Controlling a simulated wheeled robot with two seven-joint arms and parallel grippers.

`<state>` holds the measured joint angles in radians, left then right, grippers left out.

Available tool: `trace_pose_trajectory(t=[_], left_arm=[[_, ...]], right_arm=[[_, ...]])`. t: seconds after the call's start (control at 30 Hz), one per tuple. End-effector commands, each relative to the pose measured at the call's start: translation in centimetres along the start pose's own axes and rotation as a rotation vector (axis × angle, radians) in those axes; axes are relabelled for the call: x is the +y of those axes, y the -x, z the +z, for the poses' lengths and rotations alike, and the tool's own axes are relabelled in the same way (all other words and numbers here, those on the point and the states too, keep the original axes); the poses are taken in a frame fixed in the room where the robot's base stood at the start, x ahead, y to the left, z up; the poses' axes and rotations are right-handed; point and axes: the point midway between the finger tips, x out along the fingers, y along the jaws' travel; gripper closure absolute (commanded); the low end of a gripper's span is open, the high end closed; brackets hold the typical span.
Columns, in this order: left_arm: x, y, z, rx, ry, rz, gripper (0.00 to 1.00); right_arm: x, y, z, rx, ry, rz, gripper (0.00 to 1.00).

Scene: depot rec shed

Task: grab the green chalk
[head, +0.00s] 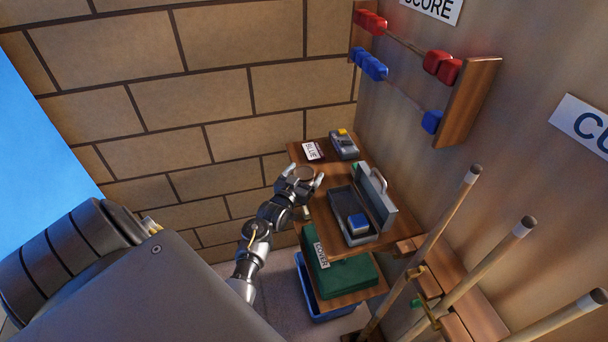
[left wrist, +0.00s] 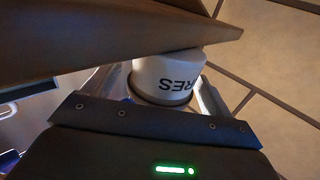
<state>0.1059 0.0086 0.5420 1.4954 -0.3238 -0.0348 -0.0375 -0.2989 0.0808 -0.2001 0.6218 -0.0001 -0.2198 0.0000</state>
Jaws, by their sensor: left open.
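I cannot make out a green chalk in either view. My left gripper (head: 303,179) is open at the left edge of the upper wooden shelf (head: 330,250). A round brownish top (head: 306,172) shows between its fingers in the head view. In the left wrist view, a white tub (left wrist: 165,78) with upside-down lettering ending in "RES" sits between the open fingers. A wooden board (left wrist: 110,45) hides part of it. A blue cube (head: 357,222) lies in an open grey case (head: 340,208) on the shelf. My right gripper is not in view.
A grey device with a yellow top (head: 344,144) and a "BLUE" card (head: 312,151) are at the shelf's back. A green box (head: 340,277) and blue bin (head: 318,312) are below. Cues (head: 447,217) stand at the right; a bead scorer (head: 470,100) hangs above.

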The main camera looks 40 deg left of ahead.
Motion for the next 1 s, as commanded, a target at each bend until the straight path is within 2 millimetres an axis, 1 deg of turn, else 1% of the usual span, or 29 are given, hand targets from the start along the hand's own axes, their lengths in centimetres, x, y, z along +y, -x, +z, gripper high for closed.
trace_pose_trajectory(t=[0.03,0.13,0.37,0.4,0.7,1.0], left_arm=[[-0.11,-0.71,-0.22,0.001,0.0,-0.001,0.15],[-0.1,-1.45,-0.14,0.002,0.0,-0.001,0.15],[-0.11,-1.63,0.01,0.001,-0.001,-0.001,0.15],[-0.11,-1.63,0.01,0.001,-0.001,-0.001,0.17],[-0.11,-1.61,0.0,0.001,-0.001,-0.001,0.56],[-0.12,-1.62,-0.17,0.002,-0.001,-0.001,0.57]], right_arm=[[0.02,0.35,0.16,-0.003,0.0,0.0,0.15],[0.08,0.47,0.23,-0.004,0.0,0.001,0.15],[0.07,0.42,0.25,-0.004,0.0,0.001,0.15],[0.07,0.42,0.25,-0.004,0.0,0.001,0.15],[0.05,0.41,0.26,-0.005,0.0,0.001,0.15],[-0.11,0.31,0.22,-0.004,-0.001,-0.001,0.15]])
